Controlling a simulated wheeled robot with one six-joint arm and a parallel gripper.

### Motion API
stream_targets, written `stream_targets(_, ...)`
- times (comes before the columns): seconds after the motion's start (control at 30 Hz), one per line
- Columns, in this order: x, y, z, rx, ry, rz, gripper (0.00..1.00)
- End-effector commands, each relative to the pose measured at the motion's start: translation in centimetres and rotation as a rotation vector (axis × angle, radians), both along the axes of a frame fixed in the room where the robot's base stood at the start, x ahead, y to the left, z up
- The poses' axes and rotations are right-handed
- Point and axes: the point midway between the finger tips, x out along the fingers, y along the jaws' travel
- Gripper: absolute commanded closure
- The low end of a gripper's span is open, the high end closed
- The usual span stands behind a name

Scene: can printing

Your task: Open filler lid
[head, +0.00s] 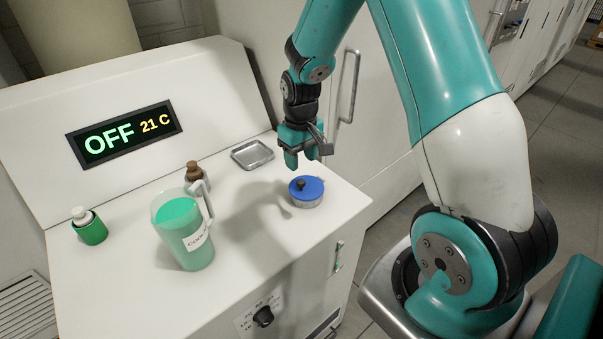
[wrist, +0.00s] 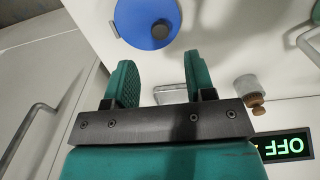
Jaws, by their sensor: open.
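The filler lid is a round blue cap (head: 306,187) with a dark knob on top, seated on a short metal collar at the right end of the white machine top. In the wrist view the blue lid (wrist: 148,20) lies beyond my fingertips, toward the top edge, with its knob showing. My gripper (head: 302,160) is above the lid, fingers pointing down, apart from it. In the wrist view my gripper's two green fingers (wrist: 158,72) stand apart with nothing between them.
A pitcher of green liquid (head: 184,235), a brown-topped bottle (head: 194,172), a green cup with a white top (head: 90,228) and a small metal tray (head: 252,154) stand on the machine. A display (head: 124,134) reads OFF 21 C. A knob (head: 263,317) sits on the front.

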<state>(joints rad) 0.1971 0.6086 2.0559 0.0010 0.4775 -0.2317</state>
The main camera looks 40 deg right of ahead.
Motion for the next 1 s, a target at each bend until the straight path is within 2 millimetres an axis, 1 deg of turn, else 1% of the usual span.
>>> stream_targets(0.03,-0.2,0.0,-1.1,0.002,0.007,0.0,0.5)
stream_targets(0.1,-0.1,0.0,-2.5,0.002,0.006,0.0,0.5)
stream_targets(0.2,-0.1,0.0,-4.2,0.001,0.004,0.0,0.5)
stream_targets(0.33,-0.1,0.0,-5.8,0.001,0.002,0.0,0.5)
stream_targets(0.5,0.0,0.0,-6.7,0.001,0.001,0.0,0.5)
stream_targets(0.73,0.0,0.0,-6.8,0.0,-0.001,0.0,0.5)
stream_targets(0.77,0.0,0.0,-6.8,0.0,-0.001,0.0,0.53)
stream_targets(0.8,0.0,0.0,-6.8,0.0,-0.001,0.0,0.62)
stream_targets(0.87,0.0,0.0,-6.8,0.0,-0.001,0.0,0.76)
stream_targets(0.9,0.0,0.0,-6.8,0.0,-0.001,0.0,0.85)
stream_targets(0.97,0.0,0.0,-6.8,0.0,-0.001,0.0,0.98)
stream_targets(1.0,0.0,0.0,-6.8,0.0,-0.001,0.0,1.0)
